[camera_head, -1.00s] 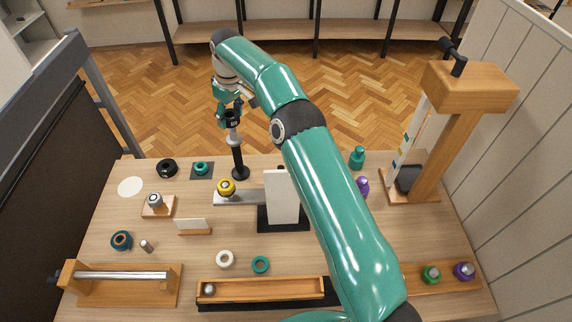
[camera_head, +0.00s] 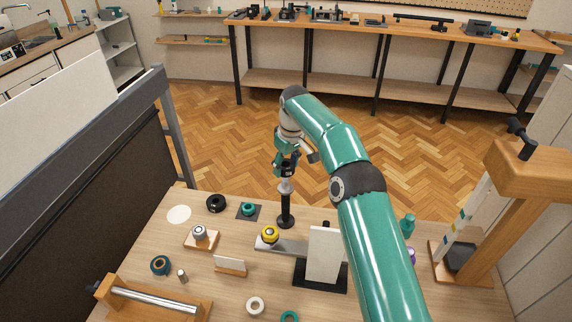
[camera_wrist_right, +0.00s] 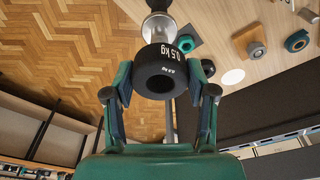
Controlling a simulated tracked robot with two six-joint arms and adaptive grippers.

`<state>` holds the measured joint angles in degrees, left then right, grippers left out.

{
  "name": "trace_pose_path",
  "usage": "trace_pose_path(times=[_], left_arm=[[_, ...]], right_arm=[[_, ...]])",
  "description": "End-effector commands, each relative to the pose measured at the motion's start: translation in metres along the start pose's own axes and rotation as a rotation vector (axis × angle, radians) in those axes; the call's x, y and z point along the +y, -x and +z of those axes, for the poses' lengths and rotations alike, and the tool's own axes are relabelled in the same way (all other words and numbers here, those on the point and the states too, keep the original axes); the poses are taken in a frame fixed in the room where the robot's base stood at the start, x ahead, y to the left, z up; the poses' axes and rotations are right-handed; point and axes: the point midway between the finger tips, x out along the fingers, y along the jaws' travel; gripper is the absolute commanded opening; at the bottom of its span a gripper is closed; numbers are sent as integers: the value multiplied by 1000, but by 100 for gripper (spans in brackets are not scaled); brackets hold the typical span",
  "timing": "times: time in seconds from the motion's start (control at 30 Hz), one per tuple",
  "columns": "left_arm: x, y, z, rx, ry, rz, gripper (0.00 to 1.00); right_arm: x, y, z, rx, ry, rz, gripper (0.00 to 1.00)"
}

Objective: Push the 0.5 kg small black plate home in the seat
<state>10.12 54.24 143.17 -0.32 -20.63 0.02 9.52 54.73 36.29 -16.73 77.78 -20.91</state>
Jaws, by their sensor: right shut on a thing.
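The small black plate (camera_wrist_right: 160,75) is a thick black disc marked 0.5 kg in the right wrist view. My right gripper (camera_wrist_right: 160,92) is shut on it, with one finger on each side. The plate is at the end of a silver collar (camera_wrist_right: 160,27); I cannot tell how fully it is seated there. In the head view the silver collar (camera_head: 286,187) tops an upright black post (camera_head: 286,212) at the table's far edge. My right gripper also shows there (camera_head: 287,165), above the collar, mostly hiding the plate. My left gripper is not in view.
A wooden stand (camera_head: 480,230) is at the right. Beyond the table is open floor.

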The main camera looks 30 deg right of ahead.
Motion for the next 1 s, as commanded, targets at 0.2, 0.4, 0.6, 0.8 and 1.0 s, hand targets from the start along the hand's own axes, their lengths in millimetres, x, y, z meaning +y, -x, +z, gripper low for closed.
trace_pose_path(times=[0.2, 0.4, 0.6, 0.8, 1.0], left_arm=[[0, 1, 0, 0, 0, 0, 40], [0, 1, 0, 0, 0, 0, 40], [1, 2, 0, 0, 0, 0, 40], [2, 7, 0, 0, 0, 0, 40], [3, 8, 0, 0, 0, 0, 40]], right_arm=[[0, 2, 0, 3, -1, 1, 0], [0, 2, 0, 3, -1, 1, 0], [0, 2, 0, 3, -1, 1, 0], [0, 3, 0, 3, -1, 1, 0], [0, 2, 0, 3, -1, 1, 0]])
